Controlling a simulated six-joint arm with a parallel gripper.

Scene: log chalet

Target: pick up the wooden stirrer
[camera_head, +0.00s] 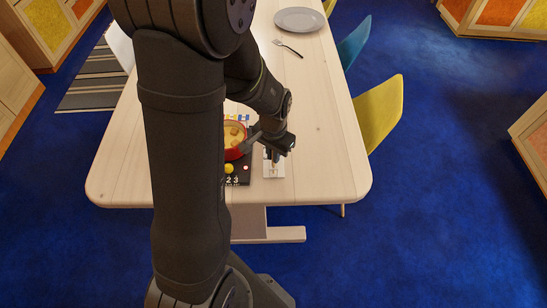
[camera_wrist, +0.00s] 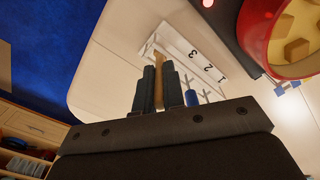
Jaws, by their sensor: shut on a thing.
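The wooden stirrer (camera_wrist: 158,62) is a narrow tan stick in the wrist view. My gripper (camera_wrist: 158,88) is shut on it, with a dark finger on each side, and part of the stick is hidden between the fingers. In the head view my gripper (camera_head: 276,151) is low over the near part of the pale table, just right of a red pot. The stirrer is small and mostly hidden there.
The red pot (camera_wrist: 256,32) holds yellow contents with cubes. A white numbered strip (camera_wrist: 205,58) lies close to the stirrer. A grey plate (camera_head: 299,19) and a fork (camera_head: 288,48) lie farther back on the table (camera_head: 325,150). A yellow chair (camera_head: 380,112) stands at right.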

